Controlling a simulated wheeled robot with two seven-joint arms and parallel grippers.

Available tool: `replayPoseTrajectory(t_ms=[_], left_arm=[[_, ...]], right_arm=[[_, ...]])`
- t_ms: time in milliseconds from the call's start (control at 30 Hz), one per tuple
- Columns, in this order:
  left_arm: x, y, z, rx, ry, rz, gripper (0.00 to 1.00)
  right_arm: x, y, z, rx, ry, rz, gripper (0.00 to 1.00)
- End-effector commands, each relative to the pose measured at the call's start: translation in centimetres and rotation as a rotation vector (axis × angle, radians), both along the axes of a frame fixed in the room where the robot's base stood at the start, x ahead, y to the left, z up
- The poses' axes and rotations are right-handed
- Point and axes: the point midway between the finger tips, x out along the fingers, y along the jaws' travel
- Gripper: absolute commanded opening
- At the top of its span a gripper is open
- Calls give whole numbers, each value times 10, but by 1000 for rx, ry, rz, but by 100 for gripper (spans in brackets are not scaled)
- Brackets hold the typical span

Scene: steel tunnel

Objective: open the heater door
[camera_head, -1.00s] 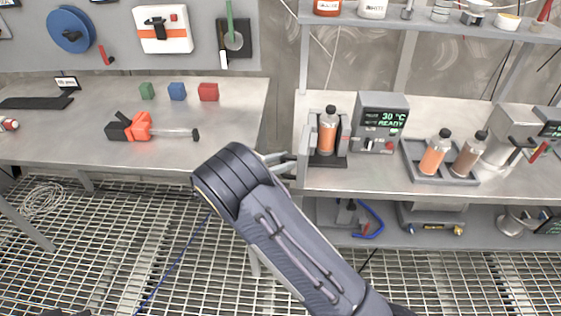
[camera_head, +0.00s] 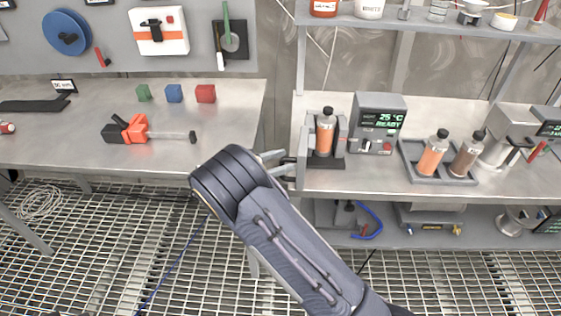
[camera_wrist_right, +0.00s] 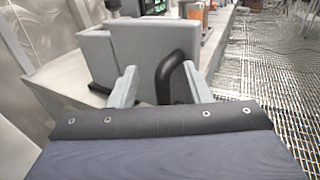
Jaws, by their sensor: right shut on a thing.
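The heater (camera_head: 377,122) is a grey box with a screen reading 25 °C READY, joined to a holder with an orange bottle (camera_head: 325,132). The heater door appears to be the grey panel (camera_head: 302,150) on the left of the holder; in the right wrist view it is a large grey plate (camera_wrist_right: 150,42) with a black bar handle (camera_wrist_right: 177,64). My right gripper (camera_head: 283,163) is at the handle on the door's left. In the wrist view its fingers (camera_wrist_right: 160,82) are on either side of the handle, shut on it. My left gripper is out of view.
A tray (camera_head: 450,180) with two bottles stands right of the heater. A shelf above holds jars. The left bench (camera_head: 60,150) carries coloured cubes and an orange-black tool (camera_head: 135,131). A gap with grated floor lies between the benches.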

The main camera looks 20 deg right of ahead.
Motion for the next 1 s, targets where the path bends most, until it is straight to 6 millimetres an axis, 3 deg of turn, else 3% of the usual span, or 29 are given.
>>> replayPoseTrajectory(t_ms=[300,500,1000], left_arm=[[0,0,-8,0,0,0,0],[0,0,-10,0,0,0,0],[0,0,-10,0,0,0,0]], right_arm=[[-2,51,2,-4,-7,5,32],[-4,73,2,-2,-4,0,32],[-5,76,2,-1,-3,-3,32]])
